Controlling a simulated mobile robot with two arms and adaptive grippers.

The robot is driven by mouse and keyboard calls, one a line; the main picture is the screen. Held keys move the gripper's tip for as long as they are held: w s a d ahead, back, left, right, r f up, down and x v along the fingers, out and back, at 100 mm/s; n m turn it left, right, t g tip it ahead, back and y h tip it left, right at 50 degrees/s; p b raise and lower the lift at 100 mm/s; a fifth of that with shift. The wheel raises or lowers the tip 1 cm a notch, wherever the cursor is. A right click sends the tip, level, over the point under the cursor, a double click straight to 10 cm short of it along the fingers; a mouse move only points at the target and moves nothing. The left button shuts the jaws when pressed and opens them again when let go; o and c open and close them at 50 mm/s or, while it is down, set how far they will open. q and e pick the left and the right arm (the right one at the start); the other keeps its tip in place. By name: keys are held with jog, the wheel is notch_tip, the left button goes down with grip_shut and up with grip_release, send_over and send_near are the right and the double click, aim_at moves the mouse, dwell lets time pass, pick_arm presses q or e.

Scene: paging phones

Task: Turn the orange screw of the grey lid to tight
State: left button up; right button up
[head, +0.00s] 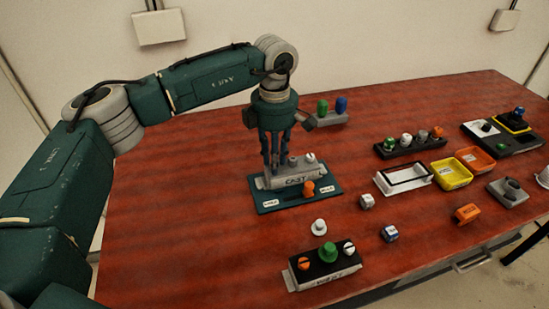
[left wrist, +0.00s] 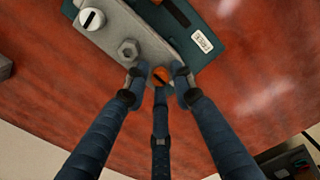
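The grey lid (head: 290,179), marked EAST, lies on a teal base plate (head: 263,204). The lid also shows in the left wrist view (left wrist: 110,38). Its orange screw (left wrist: 160,75), slotted, sits at one end; in the head view my fingers hide it. A grey hex nut (left wrist: 129,50) and a white slotted screw (left wrist: 92,19) follow along the lid. My left gripper (head: 270,168) points down over the screw's end of the lid. In the left wrist view its three fingers stand around the screw, with small gaps seeming to show. My right gripper is not in view.
An orange knob (head: 309,188) stands on the base plate in front of the lid. A black box (head: 325,267) with orange, green and white tops is nearer. A white cap (head: 319,227) and small cubes lie loose. Trays and a black knob row (head: 410,147) are at right.

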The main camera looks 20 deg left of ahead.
pick_arm(q)
notch_tip(320, 180, up, 12)
dwell(0.6)
jog(key=shift+f, duration=0.1)
dwell(0.4)
